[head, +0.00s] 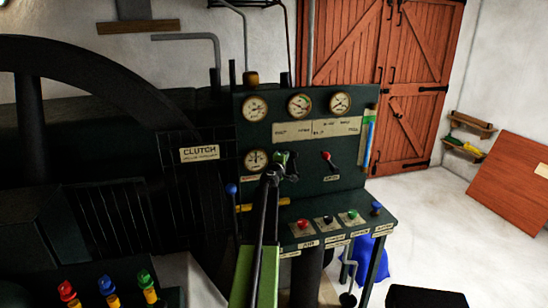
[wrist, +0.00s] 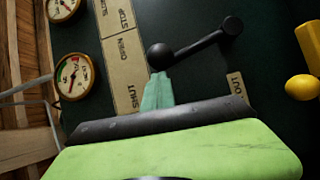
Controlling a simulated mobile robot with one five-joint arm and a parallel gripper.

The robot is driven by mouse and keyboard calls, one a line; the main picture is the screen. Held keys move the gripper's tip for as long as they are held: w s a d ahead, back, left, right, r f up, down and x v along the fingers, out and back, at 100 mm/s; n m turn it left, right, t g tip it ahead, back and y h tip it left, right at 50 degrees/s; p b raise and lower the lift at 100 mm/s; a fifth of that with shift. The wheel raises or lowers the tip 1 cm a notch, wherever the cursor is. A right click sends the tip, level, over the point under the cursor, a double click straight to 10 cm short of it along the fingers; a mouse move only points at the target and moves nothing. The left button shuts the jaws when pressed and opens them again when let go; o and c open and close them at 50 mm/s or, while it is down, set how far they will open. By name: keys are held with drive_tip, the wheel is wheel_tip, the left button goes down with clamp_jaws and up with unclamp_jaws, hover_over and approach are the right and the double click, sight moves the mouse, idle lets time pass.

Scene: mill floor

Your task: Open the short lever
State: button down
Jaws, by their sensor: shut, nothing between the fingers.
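A strip of labels (wrist: 125,70) reading OPEN and SHUT is left of the lever in the wrist view.
A red-tipped lever (head: 329,161) is to the right on the same panel. Gauges (head: 299,105) sit above. A ledge with coloured buttons (head: 325,222) juts out below. A yellow handle (head: 250,208) and a blue-knobbed lever (head: 231,189) stand left of my arm.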

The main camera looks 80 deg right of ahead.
drive_tip(key=s+d, duration=0.4)
drive_tip(key=s, duration=0.6)
drive_tip(key=shift+s+d+r+g, duration=0.15)
drive_tip(key=shift+d+r+g, duration=0.1)
drive_tip(key=shift+r+g, duration=0.1)
drive_tip(key=shift+s, duration=0.1)
drive_tip(key=w+a+r+p, duration=0.2)
drive_tip(key=a+r+p, duration=0.4)
drive_tip(key=a, duration=0.5)
drive_tip(key=shift+w+a, duration=0.15)
drive_tip(key=shift+a, duration=0.15)
